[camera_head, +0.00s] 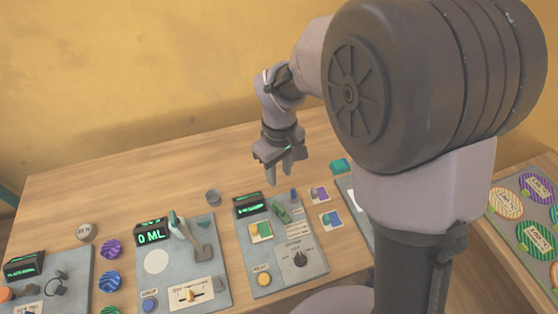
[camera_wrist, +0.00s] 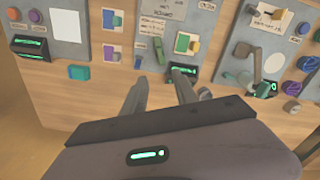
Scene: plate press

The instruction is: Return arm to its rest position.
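My gripper (camera_head: 279,176) hangs above the back part of the wooden table, fingers pointing down, behind the panels. In the wrist view my gripper (camera_wrist: 160,82) shows two fingers standing apart with nothing between them. My arm reaches from the large grey shoulder at the right of the head view to the wrist near the middle. No marker of a rest position shows.
The table (camera_head: 110,173) holds a dispenser panel (camera_head: 206,262) reading "0 ML", a middle panel (camera_head: 284,271) with a dial, and a small grey cup (camera_head: 212,197). Round striped plates (camera_head: 505,203) lie on the right. The table's back left is clear.

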